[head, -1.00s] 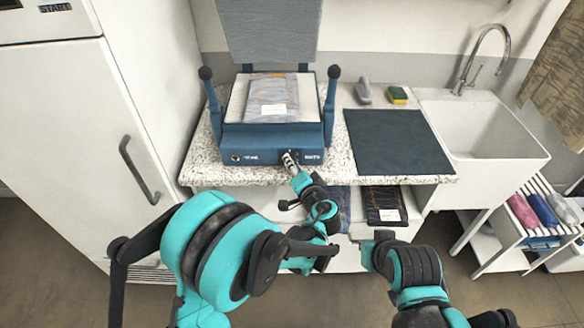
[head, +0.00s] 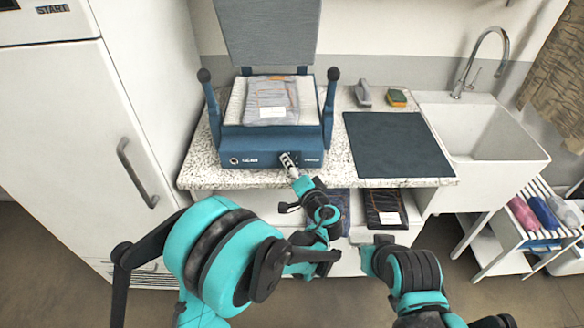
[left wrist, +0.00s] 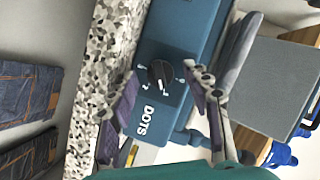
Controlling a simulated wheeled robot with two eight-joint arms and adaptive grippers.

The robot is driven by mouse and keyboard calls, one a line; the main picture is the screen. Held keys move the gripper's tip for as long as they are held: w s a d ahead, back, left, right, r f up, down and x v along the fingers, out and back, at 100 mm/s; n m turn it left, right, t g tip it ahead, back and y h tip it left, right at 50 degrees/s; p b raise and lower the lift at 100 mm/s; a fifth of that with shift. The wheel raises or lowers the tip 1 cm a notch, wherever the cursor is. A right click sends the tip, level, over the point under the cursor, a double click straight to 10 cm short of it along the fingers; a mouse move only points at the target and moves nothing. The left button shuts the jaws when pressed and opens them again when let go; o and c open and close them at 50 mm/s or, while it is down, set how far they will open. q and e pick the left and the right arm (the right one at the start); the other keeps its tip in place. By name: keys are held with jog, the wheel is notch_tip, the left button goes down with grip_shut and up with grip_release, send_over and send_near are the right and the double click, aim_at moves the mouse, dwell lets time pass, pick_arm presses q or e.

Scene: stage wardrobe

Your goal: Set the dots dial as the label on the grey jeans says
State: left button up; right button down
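The grey jeans (head: 283,92) lie folded on the blue press (head: 240,147), with a white label (head: 271,112) whose writing is too small to read. The dots dial (left wrist: 161,75) is a dark round knob with a light pointer mark on the press front, with white symbols around it and the word DOTS (left wrist: 147,122) beside it. My left gripper (head: 289,160) is at the dial and hides it in the head view. In the left wrist view its fingers (left wrist: 162,84) are spread on either side of the dial, apart from it. My right gripper (head: 370,256) hangs low before the counter; its opening is unclear.
The press lid (head: 268,35) stands raised, with two upright handles beside the bed. A dark mat (head: 397,144), a sponge (head: 395,97) and a sink (head: 490,140) lie to the right. Folded jeans (head: 384,210) rest on the shelf below. A white cabinet (head: 75,120) stands left.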

pick_arm(q)
jog(key=v, duration=0.7)
jog(key=shift+s, duration=0.25)
dwell(0.3)
jog(key=s+a+n+g, duration=0.2)
jog(key=s+a+g, duration=0.1)
jog(key=a, duration=0.5)
jog(key=s+a+n+g, duration=0.2)
jog(key=s+a, duration=0.1)
jog(key=a, duration=0.5)
jog(key=s+a+n+g+h, duration=0.1)
jog(key=s+a+n+h, duration=0.1)
jog(key=s, duration=0.5)
jog(key=s+a+n+g+h, duration=0.1)
jog(key=s+a+n+h, duration=0.1)
jog(key=s, duration=0.6)
jog(key=shift+a+f+g+h, duration=0.3)
jog(key=shift+a+h, duration=0.25)
jog(key=shift+h, duration=0.15)
